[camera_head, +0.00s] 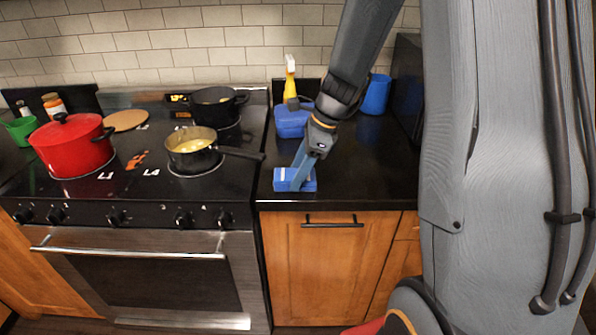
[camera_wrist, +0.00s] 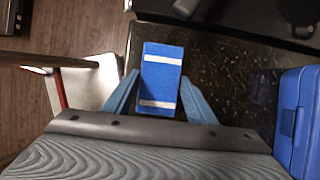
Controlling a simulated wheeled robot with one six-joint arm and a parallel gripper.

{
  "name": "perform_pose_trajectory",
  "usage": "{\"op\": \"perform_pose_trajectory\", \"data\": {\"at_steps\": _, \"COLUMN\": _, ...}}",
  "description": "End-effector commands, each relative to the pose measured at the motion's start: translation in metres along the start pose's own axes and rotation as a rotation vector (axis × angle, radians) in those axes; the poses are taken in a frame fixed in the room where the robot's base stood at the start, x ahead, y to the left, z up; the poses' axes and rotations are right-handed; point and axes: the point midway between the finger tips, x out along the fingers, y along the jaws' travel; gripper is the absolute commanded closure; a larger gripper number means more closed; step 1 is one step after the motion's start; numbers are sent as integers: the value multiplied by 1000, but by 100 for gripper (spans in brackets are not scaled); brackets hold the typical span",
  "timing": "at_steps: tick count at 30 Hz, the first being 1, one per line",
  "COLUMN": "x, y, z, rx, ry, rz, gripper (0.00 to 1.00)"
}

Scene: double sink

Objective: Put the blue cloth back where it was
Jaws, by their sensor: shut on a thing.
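The blue cloth (camera_head: 287,180) is a folded block with white stripes, near the front edge of the dark counter right of the stove. My gripper (camera_head: 302,168) points down onto it, shut on it. In the wrist view the cloth (camera_wrist: 160,77) stands between the two blue-grey fingers, its far part reaching past the fingertips. I cannot tell whether its underside touches the counter. A blue caddy (camera_head: 289,124) stands behind the gripper on the counter; its edge also shows at the right of the wrist view (camera_wrist: 308,110).
A yellow spray bottle (camera_head: 290,80) rises from the caddy, and a blue cup (camera_head: 375,95) stands at the back right. The stove holds a red pot (camera_head: 70,150), a dark pot (camera_head: 215,105) and a saucepan (camera_head: 192,150) whose handle points toward the counter. The counter (camera_head: 365,180) right of the cloth is clear.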

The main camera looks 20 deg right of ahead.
Motion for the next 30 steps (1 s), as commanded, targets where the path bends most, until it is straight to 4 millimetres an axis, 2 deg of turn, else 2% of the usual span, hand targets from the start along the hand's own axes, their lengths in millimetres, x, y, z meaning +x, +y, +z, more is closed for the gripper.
{"op": "perform_pose_trajectory", "data": {"at_steps": 5, "x": 3, "y": 0, "z": -1, "rx": 0, "ry": 0, "rz": 1, "gripper": 70}}
{"op": "perform_pose_trajectory", "data": {"at_steps": 6, "x": 3, "y": 0, "z": -1, "rx": 0, "ry": 0, "rz": 0, "gripper": 42}}
{"op": "perform_pose_trajectory", "data": {"at_steps": 8, "x": 2, "y": 0, "z": -1, "rx": 0, "ry": 0, "rz": 0, "gripper": 32}}
{"op": "perform_pose_trajectory", "data": {"at_steps": 9, "x": 2, "y": 0, "z": -1, "rx": 0, "ry": 0, "rz": 1, "gripper": 30}}
{"op": "perform_pose_trajectory", "data": {"at_steps": 20, "x": -3, "y": 0, "z": 0, "rx": 0, "ry": 0, "rz": -1, "gripper": 30}}
{"op": "perform_pose_trajectory", "data": {"at_steps": 23, "x": -14, "y": -1, "z": 0, "rx": -1, "ry": -1, "rz": -3, "gripper": 30}}
{"op": "perform_pose_trajectory", "data": {"at_steps": 30, "x": -62, "y": -2, "z": 0, "rx": 0, "ry": -1, "rz": -6, "gripper": 30}}
